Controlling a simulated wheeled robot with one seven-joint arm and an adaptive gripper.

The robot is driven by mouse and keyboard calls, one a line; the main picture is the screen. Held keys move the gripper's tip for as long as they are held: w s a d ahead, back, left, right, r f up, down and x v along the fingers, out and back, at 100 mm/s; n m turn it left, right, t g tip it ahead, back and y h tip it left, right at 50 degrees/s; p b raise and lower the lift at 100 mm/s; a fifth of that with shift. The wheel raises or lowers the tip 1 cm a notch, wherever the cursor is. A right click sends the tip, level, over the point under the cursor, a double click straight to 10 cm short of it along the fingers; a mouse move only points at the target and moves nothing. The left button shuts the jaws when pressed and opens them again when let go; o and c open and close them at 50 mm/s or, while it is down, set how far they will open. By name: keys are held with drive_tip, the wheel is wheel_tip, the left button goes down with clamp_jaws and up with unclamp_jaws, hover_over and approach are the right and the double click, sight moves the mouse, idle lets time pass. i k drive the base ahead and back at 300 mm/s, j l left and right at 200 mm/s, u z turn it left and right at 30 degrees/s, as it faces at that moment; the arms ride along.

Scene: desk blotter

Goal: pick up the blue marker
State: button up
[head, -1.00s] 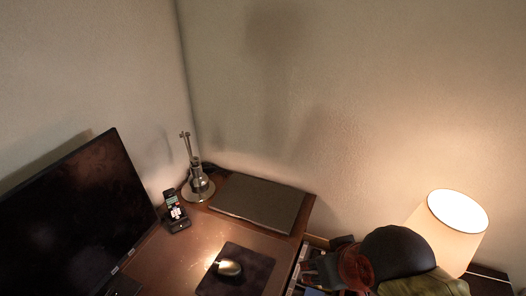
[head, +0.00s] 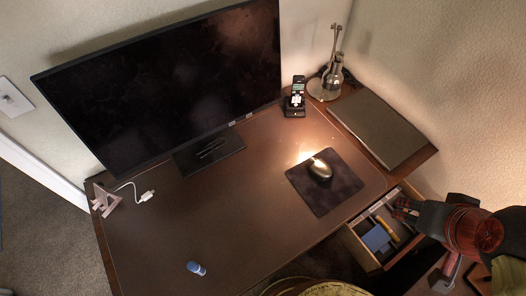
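A short, stubby blue piece (head: 196,268) with a lighter end lies on the front left of the desk; it may be the blue marker, but it is too small to be certain. My gripper (head: 401,210) is at the right, over the far right part of the open drawer and well away from the blue piece. It is small and dark, and I cannot tell how far its fingers are apart. No held thing is visible in it.
The open drawer (head: 363,256) holds a flat blue item (head: 376,239) and a yellow stick-like item (head: 389,228). A mouse (head: 320,170) on its pad (head: 336,200), a phone (head: 295,98), lamp (head: 325,88) and monitor (head: 170,90) stand behind. The desk's front middle is clear.

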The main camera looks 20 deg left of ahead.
sight(202, 271)
drive_tip(key=u, duration=0.45)
drive_tip(key=k+j+u, duration=0.1)
drive_tip(key=u, duration=0.4)
drive_tip(key=j+u, duration=0.1)
drive_tip(key=u, duration=0.35)
drive_tip(key=j+u, duration=0.1)
drive_tip(key=u, duration=0.4)
drive_tip(key=j+u, duration=0.1)
drive_tip(key=u, duration=0.35)
drive_tip(key=j+z, duration=0.1)
drive_tip(key=z, duration=0.65)
drive_tip(key=k+j+z, duration=0.1)
drive_tip(key=z, duration=0.65)
drive_tip(key=k+j, duration=0.3)
drive_tip(key=k, duration=0.15)
drive_tip(key=k+j+z, duration=0.1)
drive_tip(key=k+j, duration=0.25)
drive_tip(key=k, duration=0.05)
